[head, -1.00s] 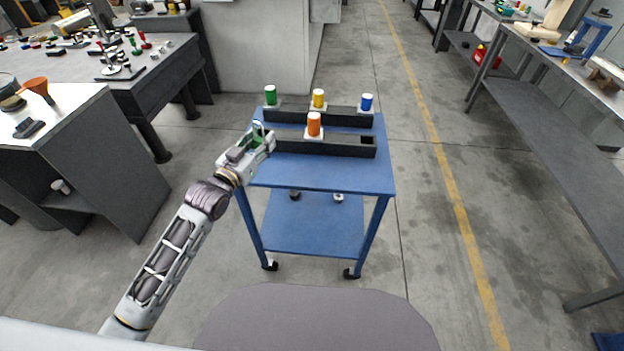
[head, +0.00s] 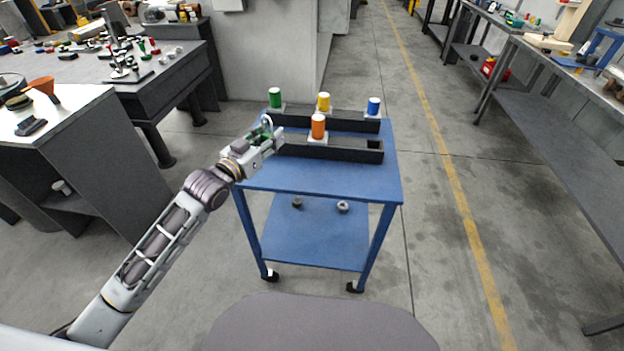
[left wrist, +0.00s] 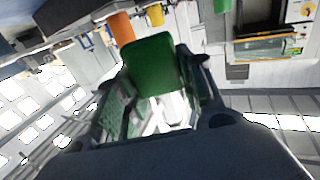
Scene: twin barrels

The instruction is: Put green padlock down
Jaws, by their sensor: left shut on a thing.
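The green padlock (left wrist: 153,64) is between the fingers of my left gripper (left wrist: 160,110) in the left wrist view, and its green body fills the middle there. In the head view my left gripper (head: 268,145) is at the left side of the blue cart's top (head: 320,179), next to the left end of the front black rack. The padlock (head: 266,134) shows there as a small green patch with a pale shackle above. Whether it touches the rack or cart is hidden. My right gripper is not in view.
The cart carries two black racks (head: 345,151). An orange cylinder (head: 318,126) stands on the front one; green (head: 275,98), yellow (head: 323,102) and blue (head: 374,105) cylinders stand at the rear one. The cart's near top strip is clear.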

